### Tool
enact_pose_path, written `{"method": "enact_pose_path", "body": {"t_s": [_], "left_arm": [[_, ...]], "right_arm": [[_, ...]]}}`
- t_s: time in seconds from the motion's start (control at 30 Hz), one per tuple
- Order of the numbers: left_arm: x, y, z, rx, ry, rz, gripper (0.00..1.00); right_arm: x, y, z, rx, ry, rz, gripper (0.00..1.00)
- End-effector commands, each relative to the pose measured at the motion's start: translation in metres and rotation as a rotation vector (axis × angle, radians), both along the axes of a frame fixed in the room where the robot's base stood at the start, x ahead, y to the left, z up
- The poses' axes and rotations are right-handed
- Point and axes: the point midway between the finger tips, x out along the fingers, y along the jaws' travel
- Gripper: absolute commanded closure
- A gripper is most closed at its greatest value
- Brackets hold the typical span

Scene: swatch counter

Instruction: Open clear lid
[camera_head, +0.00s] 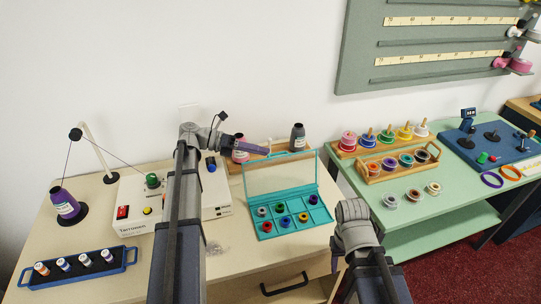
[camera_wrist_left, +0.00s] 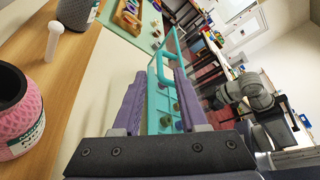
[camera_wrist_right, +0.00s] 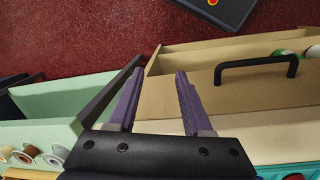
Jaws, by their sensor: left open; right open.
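The teal box (camera_head: 290,229) stands on the cream table with several coloured spools in its compartments. Its clear lid (camera_head: 280,175), teal-framed, is raised at the back edge and stands steeply up. My left gripper (camera_head: 262,149) is at the lid's top edge. In the left wrist view my left gripper (camera_wrist_left: 158,85) has its purple fingers apart, with the lid's teal frame (camera_wrist_left: 165,70) showing between and beyond them; I cannot tell if they touch. In the right wrist view my right gripper (camera_wrist_right: 157,90) is open and empty, above the front of the table. Its fingertips are hidden in the head view.
A pink thread cone (camera_head: 240,150) and a dark cone (camera_head: 297,137) stand behind the box on a wooden tray. A white winding machine (camera_head: 128,206) is at left. A blue bobbin tray (camera_head: 80,270) lies front left. The drawer handle (camera_wrist_right: 256,66) is close to my right gripper.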

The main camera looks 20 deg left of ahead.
Motion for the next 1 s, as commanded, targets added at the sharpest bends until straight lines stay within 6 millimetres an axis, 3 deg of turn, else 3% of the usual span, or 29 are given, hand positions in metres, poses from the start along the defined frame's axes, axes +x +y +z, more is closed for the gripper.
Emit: {"method": "enact_pose_path", "body": {"t_s": [0.23, 0.63, 1.0], "left_arm": [[0.007, -0.027, -0.009, 0.0, 0.001, 0.0, 0.58], [0.009, -0.033, -0.009, 0.001, 0.0, 0.001, 0.58], [0.009, -0.033, -0.009, 0.001, 0.0, 0.001, 0.99]], "right_arm": [[0.0, 0.0, -0.009, 0.0, 0.0, 0.0, 0.5], [0.0, 0.0, -0.009, 0.0, 0.0, 0.0, 0.5], [0.0, 0.0, -0.009, 0.0, 0.0, 0.0, 0.5]]}}
